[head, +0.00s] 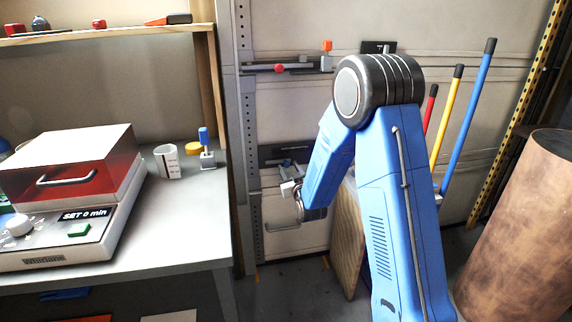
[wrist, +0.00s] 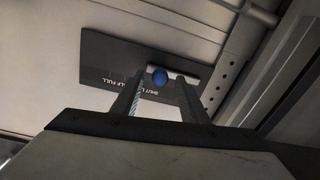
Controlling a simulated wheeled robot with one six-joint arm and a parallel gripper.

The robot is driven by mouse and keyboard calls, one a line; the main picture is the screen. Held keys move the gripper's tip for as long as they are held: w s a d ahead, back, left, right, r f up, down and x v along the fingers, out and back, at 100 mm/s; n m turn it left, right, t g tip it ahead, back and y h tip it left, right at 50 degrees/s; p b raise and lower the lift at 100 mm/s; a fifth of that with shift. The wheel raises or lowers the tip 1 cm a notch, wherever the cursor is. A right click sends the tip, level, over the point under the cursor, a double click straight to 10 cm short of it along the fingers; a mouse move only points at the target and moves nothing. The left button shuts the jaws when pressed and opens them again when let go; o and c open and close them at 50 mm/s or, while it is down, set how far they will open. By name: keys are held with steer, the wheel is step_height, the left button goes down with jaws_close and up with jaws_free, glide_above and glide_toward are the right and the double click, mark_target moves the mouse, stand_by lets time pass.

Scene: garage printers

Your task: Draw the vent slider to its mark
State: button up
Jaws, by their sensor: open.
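The vent slider shows in the wrist view as a dark plate (wrist: 101,59) on a pale panel, with a light bar and a round blue knob (wrist: 159,77). Lettering on the plate reads "SHUT" and "FULL", with the word between partly hidden by a finger. My gripper (wrist: 160,85) is open, one finger on each side of the knob in the picture. I cannot tell whether either finger touches it. In the head view the dark plate (head: 271,154) is on the garage door, left of my blue arm, which partly blocks that area.
A workbench (head: 194,221) at left holds a red-lidded machine (head: 84,169), a white cup (head: 167,162) and a blue-handled item (head: 204,138). Coloured poles (head: 466,112) lean behind my arm. A brown drum (head: 525,235) stands at right.

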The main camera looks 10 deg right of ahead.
steer(key=shift+w, duration=0.35)
jaws_close()
steer(key=shift+d, duration=2.95)
jaws_free()
